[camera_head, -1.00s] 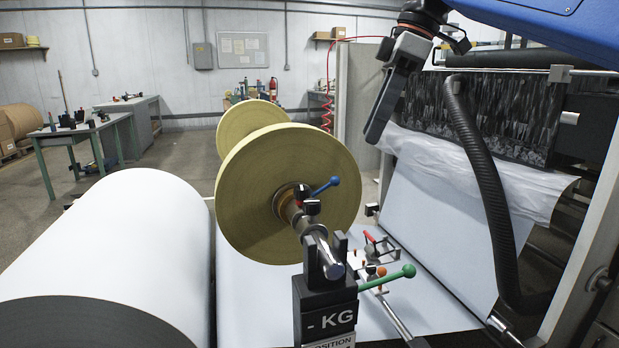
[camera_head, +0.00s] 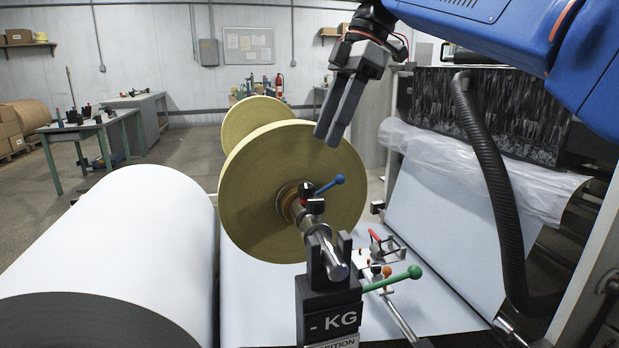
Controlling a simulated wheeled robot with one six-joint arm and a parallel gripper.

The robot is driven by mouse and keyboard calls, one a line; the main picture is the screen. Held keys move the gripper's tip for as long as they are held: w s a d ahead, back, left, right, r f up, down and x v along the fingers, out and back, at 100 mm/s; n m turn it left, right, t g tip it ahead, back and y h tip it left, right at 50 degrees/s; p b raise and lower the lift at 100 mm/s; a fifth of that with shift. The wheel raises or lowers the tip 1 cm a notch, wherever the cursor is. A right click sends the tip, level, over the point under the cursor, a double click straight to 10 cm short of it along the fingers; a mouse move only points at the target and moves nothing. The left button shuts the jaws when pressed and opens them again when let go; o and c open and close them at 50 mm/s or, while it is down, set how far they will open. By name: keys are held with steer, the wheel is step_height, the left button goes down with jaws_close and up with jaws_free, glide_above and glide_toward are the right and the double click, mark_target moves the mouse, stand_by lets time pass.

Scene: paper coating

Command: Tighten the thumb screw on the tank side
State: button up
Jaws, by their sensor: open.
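My gripper (camera_head: 330,138) is open and empty, pointing down, with its two parallel fingers slightly apart. It appears in front of the upper right part of the yellow-tan roll disc. I cannot tell for sure which part is the thumb screw. A blue-handled lever (camera_head: 330,184) sits on the collar at the roll's hub, below my fingertips in the picture. A small black-and-red knob (camera_head: 315,205) is on the shaft just in front of it. A green-handled lever (camera_head: 398,279) sticks out beside the black shaft stand (camera_head: 328,296). No contact shows.
A yellow-tan roll disc (camera_head: 258,215) is on the shaft, with a large white paper roll (camera_head: 130,240) at left. A black ribbed hose (camera_head: 490,190) hangs at right before the paper web. Red-handled fittings (camera_head: 385,240) sit low behind the stand.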

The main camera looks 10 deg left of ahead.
mark_target(306, 186)
steer(key=x, duration=1)
steer(key=shift+a+f, duration=0.1)
steer(key=shift+f, duration=0.15)
steer(key=c, duration=1)
